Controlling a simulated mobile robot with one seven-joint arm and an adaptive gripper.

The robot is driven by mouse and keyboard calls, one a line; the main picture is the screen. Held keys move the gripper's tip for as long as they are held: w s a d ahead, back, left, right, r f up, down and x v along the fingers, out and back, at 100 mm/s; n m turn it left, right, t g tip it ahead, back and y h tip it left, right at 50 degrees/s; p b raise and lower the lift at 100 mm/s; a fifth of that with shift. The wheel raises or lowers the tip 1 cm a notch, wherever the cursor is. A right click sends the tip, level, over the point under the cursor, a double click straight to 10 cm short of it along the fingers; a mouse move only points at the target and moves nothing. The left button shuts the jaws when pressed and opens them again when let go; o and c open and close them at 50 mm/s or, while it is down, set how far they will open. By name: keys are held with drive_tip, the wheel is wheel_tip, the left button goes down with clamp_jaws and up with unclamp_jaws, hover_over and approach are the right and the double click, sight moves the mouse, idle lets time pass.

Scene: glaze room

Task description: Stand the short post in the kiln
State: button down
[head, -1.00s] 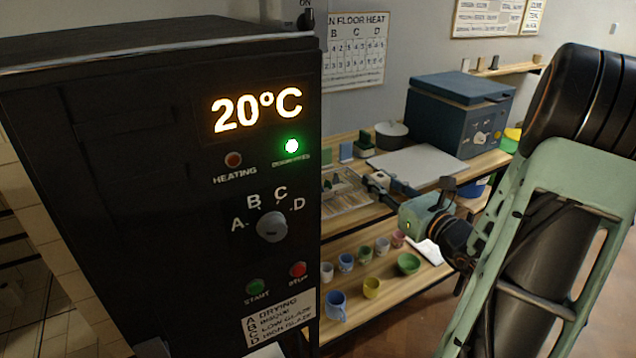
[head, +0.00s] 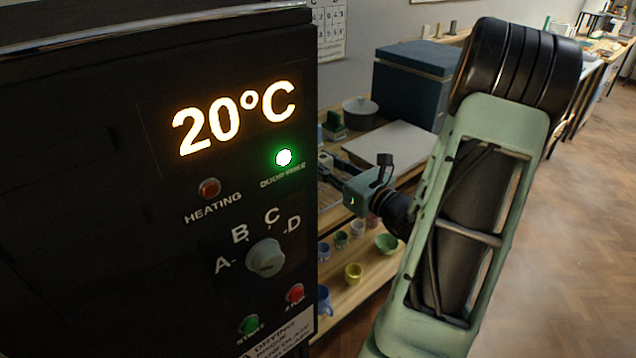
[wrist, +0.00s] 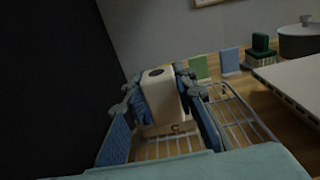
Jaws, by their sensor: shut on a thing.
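The post is a cream block (wrist: 158,88) with a dark round hole in its top. In the wrist view it is upright between the blue fingers of my gripper (wrist: 160,98), which is shut on it. A letter C shows near its lower end. Whether its foot touches anything is unclear. The kiln (head: 100,220) is the large black box filling the left of the head view. Its display reads 20°C, a green lamp is lit, and its inside is hidden. My gripper (head: 335,176) is beside the kiln's right edge in the head view, its tips partly hidden.
A wire rack (wrist: 240,115) lies below and right of the post on the wooden bench. A pale slab (head: 392,145), a grey pot (head: 360,113) and a blue box kiln (head: 410,85) stand there. Cups and bowls (head: 387,244) fill the lower shelf. Floor at right is clear.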

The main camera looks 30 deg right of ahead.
drive_tip(key=shift+f+b, duration=0.4)
drive_tip(key=shift+f, duration=2.4)
drive_tip(key=shift+f, duration=0.1)
drive_tip(key=shift+f, duration=0.15)
drive_tip(key=c, duration=1.6)
unclamp_jaws()
